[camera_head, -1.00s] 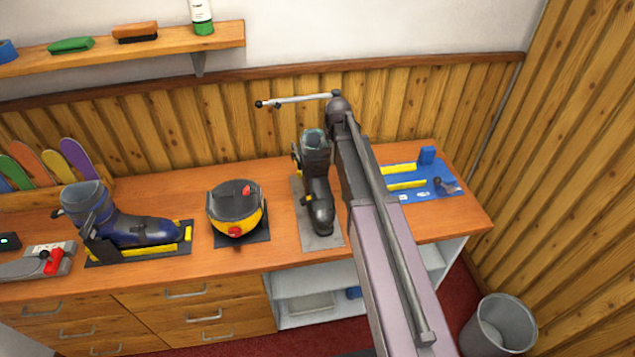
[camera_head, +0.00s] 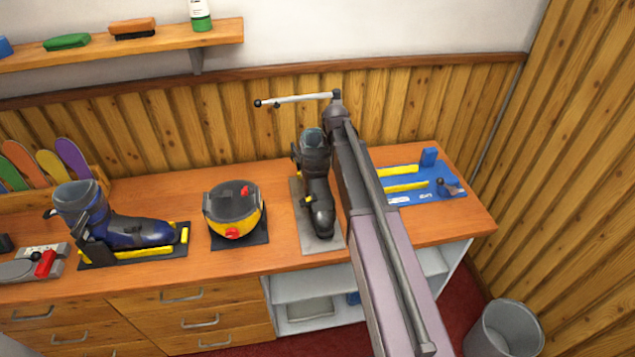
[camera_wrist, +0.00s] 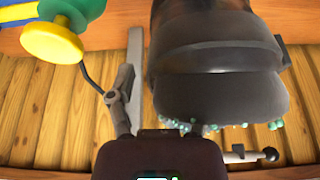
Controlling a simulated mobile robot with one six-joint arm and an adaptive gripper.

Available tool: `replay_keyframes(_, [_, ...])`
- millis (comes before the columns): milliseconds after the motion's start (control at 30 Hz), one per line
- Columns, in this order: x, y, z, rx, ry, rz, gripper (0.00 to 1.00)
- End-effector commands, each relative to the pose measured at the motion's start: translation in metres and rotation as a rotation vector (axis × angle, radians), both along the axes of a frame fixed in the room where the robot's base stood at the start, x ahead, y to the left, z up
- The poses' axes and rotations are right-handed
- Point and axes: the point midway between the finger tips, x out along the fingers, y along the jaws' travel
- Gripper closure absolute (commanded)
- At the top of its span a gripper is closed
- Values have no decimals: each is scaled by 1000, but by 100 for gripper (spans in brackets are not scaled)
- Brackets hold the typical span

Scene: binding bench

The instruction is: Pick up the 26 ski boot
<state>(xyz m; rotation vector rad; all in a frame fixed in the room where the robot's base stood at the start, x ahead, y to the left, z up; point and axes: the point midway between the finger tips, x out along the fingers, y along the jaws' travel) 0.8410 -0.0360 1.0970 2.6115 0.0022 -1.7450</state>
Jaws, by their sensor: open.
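A black ski boot (camera_head: 317,200) stands on a grey plate in the middle of the bench, its cuff up. A blue ski boot (camera_head: 120,228) stands on a black and yellow stand at left. I cannot read a number on either boot. My arm reaches past the right side of the black boot, and hides my gripper in the head view. In the wrist view my gripper (camera_wrist: 158,80) is open, with one grey finger visible at left. A large dark shape with teal bits at its edge, likely the black boot's cuff (camera_wrist: 220,75), fills the right and hides the other finger.
A black and yellow round thing (camera_head: 233,208) stands between the boots. A thin pale rod (camera_head: 295,99) with a black tip is behind the black boot. A blue plate (camera_head: 440,193) with yellow bars lies at right. A grey bin (camera_head: 505,330) stands on the floor.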

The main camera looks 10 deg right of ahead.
Motion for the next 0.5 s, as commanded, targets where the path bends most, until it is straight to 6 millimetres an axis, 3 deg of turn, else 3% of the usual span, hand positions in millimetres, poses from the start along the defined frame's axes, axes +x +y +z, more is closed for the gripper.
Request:
replay_keyframes(200, [0, 0, 0, 0, 0, 0, 34])
replay_keyframes(267, [0, 0, 0, 0, 0, 0, 48])
replay_keyframes(433, [0, 0, 0, 0, 0, 0, 99])
replay_keyframes(500, [0, 0, 0, 0, 0, 0, 100])
